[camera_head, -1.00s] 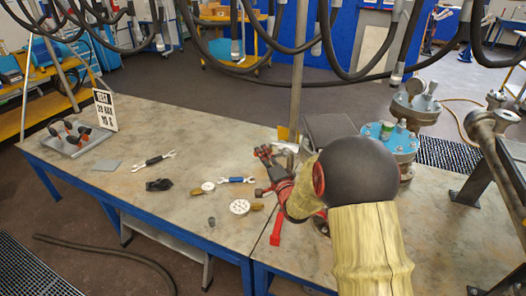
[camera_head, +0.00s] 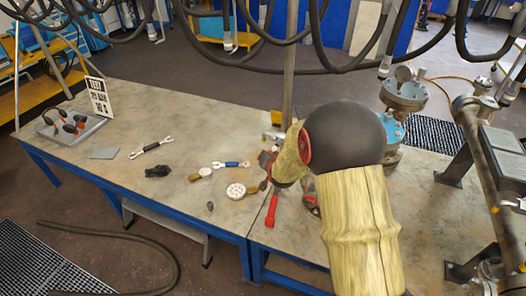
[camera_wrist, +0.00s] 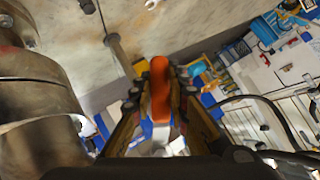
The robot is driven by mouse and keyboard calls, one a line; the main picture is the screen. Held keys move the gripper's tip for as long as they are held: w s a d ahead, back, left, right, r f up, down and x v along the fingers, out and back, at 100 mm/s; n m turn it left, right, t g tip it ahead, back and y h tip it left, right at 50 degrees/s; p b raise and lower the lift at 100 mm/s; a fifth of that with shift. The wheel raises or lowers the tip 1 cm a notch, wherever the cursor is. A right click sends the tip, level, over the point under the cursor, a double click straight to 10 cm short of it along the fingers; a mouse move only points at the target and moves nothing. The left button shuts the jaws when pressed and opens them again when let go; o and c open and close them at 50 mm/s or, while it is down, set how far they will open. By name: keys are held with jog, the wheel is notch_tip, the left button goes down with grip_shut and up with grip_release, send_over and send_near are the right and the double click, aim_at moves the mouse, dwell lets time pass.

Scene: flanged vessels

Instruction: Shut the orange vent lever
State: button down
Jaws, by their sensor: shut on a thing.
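The orange lever (camera_wrist: 160,98) shows in the middle of the wrist view, with a pale metal part below it. My gripper (camera_wrist: 161,74) has a finger on each side of the lever and is shut on it. In the head view my arm hides the lever and most of my gripper. A vessel with a blue flange (camera_head: 394,131) stands behind my arm at the right, partly hidden.
A red-handled tool (camera_head: 271,211), a white round gauge (camera_head: 236,190) and a blue-handled wrench (camera_head: 231,165) lie on the table (camera_head: 150,185). A grey post (camera_head: 291,70) rises behind my arm. Thick pipework (camera_head: 478,140) stands at the right. Black hoses hang overhead.

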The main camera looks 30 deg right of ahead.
jog(key=s+d+n+g+p, duration=0.1)
jog(key=p, duration=0.3)
jog(key=shift+s+g+h, duration=0.1)
jog(key=shift+g+h, duration=0.2)
jog(key=shift+h, duration=0.1)
jog(key=s+g+p, duration=0.1)
jog(key=p, duration=0.4)
jog(key=d+n+g+h+p, duration=0.1)
jog(key=p, duration=0.4)
jog(key=shift+s+d+f+h, duration=0.15)
jog(key=shift+s+f+h, duration=0.15)
jog(key=shift+s, duration=0.05)
jog(key=shift+d+f+n+g+p, duration=0.1)
jog(key=shift+f+n+g+p, duration=0.05)
jog(key=shift+n+g+p, duration=0.2)
jog(key=c, duration=1.7)
grip_release()
jog(key=shift+s, duration=0.1)
jog(key=v, duration=1.2)
jog(key=shift+s+f, duration=0.1)
jog(key=shift+f, duration=0.05)
